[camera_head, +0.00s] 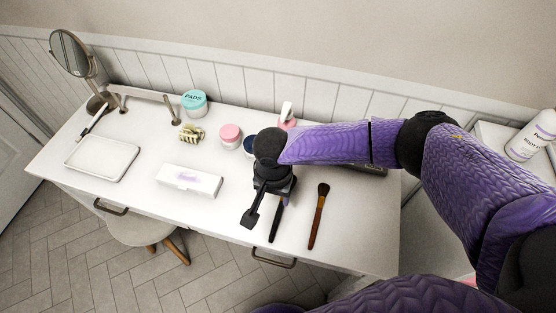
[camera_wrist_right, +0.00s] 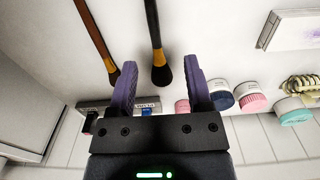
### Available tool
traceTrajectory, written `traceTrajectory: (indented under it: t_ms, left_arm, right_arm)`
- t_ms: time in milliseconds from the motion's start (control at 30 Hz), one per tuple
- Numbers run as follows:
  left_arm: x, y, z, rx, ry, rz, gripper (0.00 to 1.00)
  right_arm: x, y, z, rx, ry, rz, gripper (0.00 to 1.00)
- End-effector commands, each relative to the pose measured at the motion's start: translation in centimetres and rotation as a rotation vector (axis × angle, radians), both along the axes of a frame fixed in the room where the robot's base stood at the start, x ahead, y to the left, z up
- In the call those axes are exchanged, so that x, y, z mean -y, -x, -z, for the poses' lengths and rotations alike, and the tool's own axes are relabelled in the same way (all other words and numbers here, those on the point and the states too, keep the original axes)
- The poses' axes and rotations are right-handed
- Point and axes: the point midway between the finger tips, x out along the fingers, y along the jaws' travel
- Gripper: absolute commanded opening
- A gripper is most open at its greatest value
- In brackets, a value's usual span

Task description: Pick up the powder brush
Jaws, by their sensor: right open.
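Two makeup brushes lie on the white vanity table (camera_head: 135,188); I cannot tell which one is the powder brush. One has a brown handle and dark bristles (camera_head: 318,215) and lies right of my right gripper (camera_head: 268,206). The other, a black-handled brush (camera_head: 277,220), is partly hidden under that gripper. In the right wrist view, my right gripper (camera_wrist_right: 160,88) is open, and the black-handled brush (camera_wrist_right: 156,45) has its dark head between the fingertips in the picture. The brown-handled brush (camera_wrist_right: 97,38) lies outside the left finger. Contact is not visible. My left gripper is out of view.
A white box (camera_head: 190,180), a tray (camera_head: 102,158), a hair clip (camera_head: 191,133), a teal jar (camera_head: 194,103) and a pink-lidded jar (camera_head: 230,135) stand left of the gripper. A round mirror (camera_head: 71,54) is at the far left. The table front right is clear.

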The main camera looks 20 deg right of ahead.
Motion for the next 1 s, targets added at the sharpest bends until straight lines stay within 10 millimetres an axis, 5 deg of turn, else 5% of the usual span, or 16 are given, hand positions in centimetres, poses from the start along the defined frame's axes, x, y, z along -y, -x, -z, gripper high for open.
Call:
traceTrajectory:
  t_ms: [500, 800, 1000]
  left_arm:
    - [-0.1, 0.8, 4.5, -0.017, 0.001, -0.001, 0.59]
    - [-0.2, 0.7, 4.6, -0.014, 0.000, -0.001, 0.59]
    - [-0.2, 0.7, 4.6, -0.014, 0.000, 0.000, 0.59]
  right_arm:
    - [0.4, 1.1, 9.3, -0.005, 0.005, 0.005, 0.64]
    - [0.4, 1.1, 9.8, -0.001, 0.004, 0.004, 0.64]
    - [0.4, 1.1, 9.8, -0.002, 0.003, 0.004, 0.22]
